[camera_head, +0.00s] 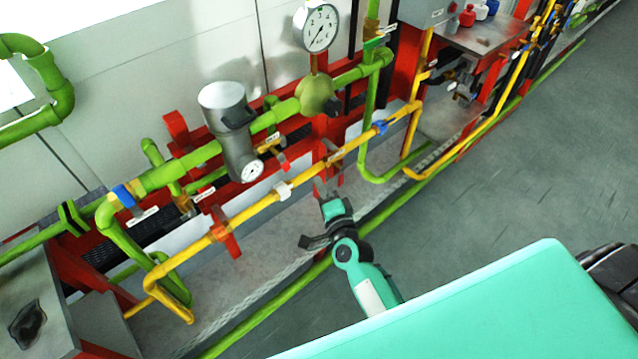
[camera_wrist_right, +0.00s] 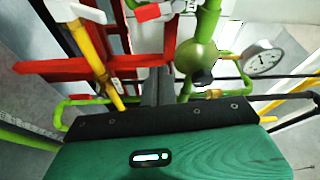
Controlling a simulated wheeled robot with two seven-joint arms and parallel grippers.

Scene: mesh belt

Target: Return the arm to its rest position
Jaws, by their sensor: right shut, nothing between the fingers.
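My right arm (camera_head: 365,275), teal and dark, reaches up from the lower right in the head view. My right gripper (camera_head: 328,187) is at its far end, in front of a red post and close to the yellow pipe (camera_head: 262,203). I cannot tell whether it touches them. In the right wrist view the gripper's dark fingers (camera_wrist_right: 157,87) are together, with nothing between them. They point toward the red frame (camera_wrist_right: 120,62) and the green valve body (camera_wrist_right: 199,58). My left gripper is not in view.
Green pipes (camera_head: 200,155) run diagonally along the wall, with a pressure gauge (camera_head: 319,28) and a grey cylinder device (camera_head: 232,130). A red-framed bench (camera_head: 480,38) with small bottles stands at the upper right. The grey floor (camera_head: 530,150) at the right is clear.

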